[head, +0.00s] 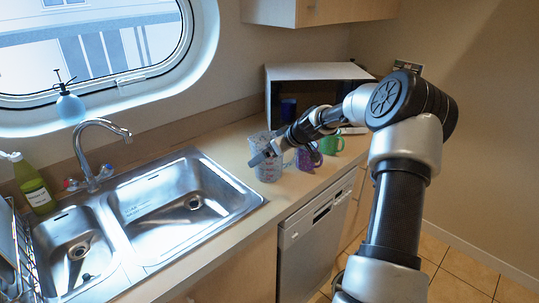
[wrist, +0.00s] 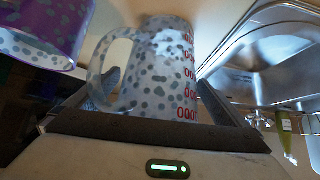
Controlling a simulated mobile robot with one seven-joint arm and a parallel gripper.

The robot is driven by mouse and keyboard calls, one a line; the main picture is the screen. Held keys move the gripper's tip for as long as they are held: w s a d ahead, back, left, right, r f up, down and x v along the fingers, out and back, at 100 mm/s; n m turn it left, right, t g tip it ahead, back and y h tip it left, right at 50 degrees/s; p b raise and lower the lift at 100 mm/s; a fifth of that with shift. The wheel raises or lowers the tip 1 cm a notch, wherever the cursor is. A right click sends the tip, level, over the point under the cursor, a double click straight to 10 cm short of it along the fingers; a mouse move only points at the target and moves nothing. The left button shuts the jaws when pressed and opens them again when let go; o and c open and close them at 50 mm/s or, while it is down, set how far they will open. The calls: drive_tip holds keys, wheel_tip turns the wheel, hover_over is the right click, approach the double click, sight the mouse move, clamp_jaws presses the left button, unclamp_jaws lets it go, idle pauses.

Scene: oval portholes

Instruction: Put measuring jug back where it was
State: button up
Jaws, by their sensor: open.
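The measuring jug (head: 268,172) is clear with grey dots and red markings. It stands upright on the counter, right of the sink, in the head view. In the wrist view the jug (wrist: 165,75) fills the space between the fingers, its handle toward the left finger. My gripper (head: 263,157) is at the jug, partly in front of its upper part in the head view. The fingers are open on either side of the jug; I cannot tell whether either touches it.
A purple mug (head: 308,159) stands close to the jug's right, with a green mug (head: 331,143) beyond it. A white microwave (head: 318,72) and a blue cup (head: 288,110) are behind. The steel sink (head: 228,186) lies left, with a faucet (head: 84,160).

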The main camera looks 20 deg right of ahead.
drive_tip(key=shift+r+p, duration=0.25)
drive_tip(key=shift+p, duration=0.05)
drive_tip(key=shift+s+d+r, duration=0.15)
drive_tip(key=shift+s+d, duration=0.05)
drive_tip(key=shift+s, duration=0.1)
drive_tip(key=v, duration=1.1)
drive_tip(key=shift+b, duration=0.4)
drive_tip(key=shift+s, duration=0.1)
